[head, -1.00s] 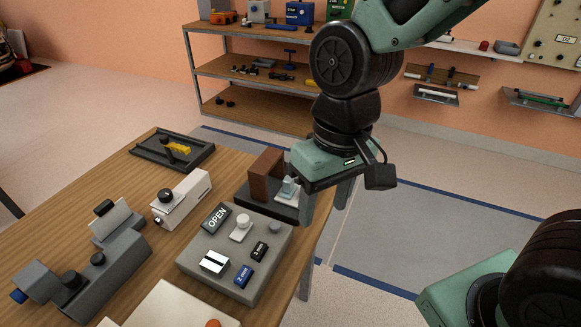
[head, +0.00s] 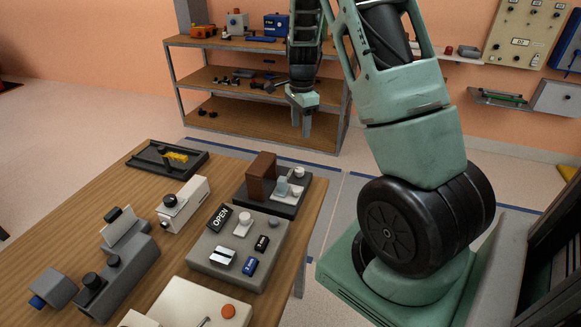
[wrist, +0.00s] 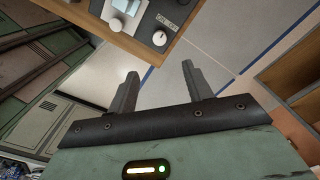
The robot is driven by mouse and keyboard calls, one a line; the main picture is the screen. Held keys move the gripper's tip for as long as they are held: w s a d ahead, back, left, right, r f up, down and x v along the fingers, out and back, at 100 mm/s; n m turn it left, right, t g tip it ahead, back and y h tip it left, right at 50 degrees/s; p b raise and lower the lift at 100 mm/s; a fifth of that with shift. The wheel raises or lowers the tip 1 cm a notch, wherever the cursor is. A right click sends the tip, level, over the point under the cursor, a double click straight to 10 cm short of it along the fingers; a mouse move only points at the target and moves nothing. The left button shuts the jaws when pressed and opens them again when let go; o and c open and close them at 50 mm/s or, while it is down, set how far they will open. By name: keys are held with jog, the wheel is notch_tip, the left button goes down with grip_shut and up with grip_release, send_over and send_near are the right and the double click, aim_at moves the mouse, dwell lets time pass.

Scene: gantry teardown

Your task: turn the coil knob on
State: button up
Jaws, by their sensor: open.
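A dark base unit (head: 268,205) stands at the table's far right corner, with a brown block (head: 262,177), a pale clear piece and a round white knob (head: 299,172) on it. My gripper (head: 302,122) is open and empty, fingers pointing down, beyond the table's far edge in the head view. In the wrist view my fingers (wrist: 160,68) are apart, with floor between them and the knob beyond their tips.
A grey OPEN panel (head: 238,250) with switches and several grey and white devices stand on the wooden table (head: 120,215). A shelf rack (head: 235,119) stands behind my gripper. Panels with knobs (head: 515,38) hang on the back wall.

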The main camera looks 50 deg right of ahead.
aim_at(300, 169)
notch_tip(300, 169, down, 16)
jog(key=shift+r+p, duration=0.15)
jog(key=shift+p, duration=0.5)
jog(key=c, duration=1)
